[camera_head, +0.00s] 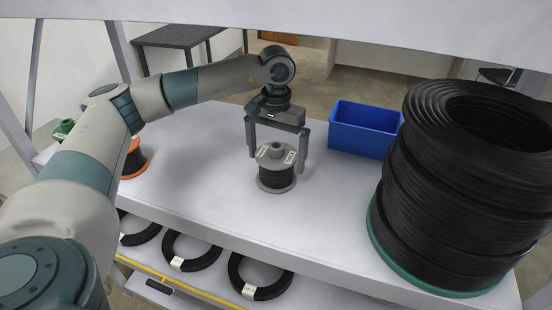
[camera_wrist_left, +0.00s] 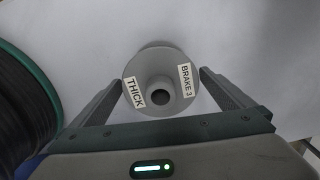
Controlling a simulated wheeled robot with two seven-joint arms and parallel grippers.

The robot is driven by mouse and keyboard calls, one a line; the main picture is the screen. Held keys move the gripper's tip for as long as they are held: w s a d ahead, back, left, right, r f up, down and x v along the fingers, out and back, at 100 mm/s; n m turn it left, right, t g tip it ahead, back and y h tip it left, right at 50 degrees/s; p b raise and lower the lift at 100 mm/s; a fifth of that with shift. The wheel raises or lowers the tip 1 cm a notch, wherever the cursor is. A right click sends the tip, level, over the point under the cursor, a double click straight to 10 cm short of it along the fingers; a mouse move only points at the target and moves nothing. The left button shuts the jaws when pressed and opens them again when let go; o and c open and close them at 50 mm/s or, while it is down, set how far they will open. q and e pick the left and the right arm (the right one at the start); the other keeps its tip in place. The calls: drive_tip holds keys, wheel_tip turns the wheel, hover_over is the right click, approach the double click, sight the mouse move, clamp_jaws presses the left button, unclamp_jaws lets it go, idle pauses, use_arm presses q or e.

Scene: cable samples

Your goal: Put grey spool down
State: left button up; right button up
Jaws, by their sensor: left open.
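The grey spool (camera_head: 275,178), wound with black cable, stands upright on the white table (camera_head: 215,210) in the head view. Its top flange carries two white labels; in the left wrist view the spool (camera_wrist_left: 160,72) shows labels reading "THICK" and "BRAKE 3". My left gripper (camera_head: 276,155) is directly above it, pointing down, with its two fingers on either side of the upper flange. The fingers are open. In the left wrist view gaps show between the flange and the fingers of the left gripper (camera_wrist_left: 165,85). My right gripper is not in view.
A blue bin (camera_head: 362,130) stands behind and right of the spool. A large black cable stack on a green base (camera_head: 385,238) fills the right side. An orange spool (camera_head: 133,158) and a green one (camera_head: 64,129) are at left. Cable coils (camera_head: 193,250) lie on a lower shelf.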

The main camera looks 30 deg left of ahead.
use_arm(q)
wheel_tip(320, 180, up, 11)
drive_tip(key=b, duration=0.4)
drive_tip(key=shift+f, duration=0.1)
idle(0.6)
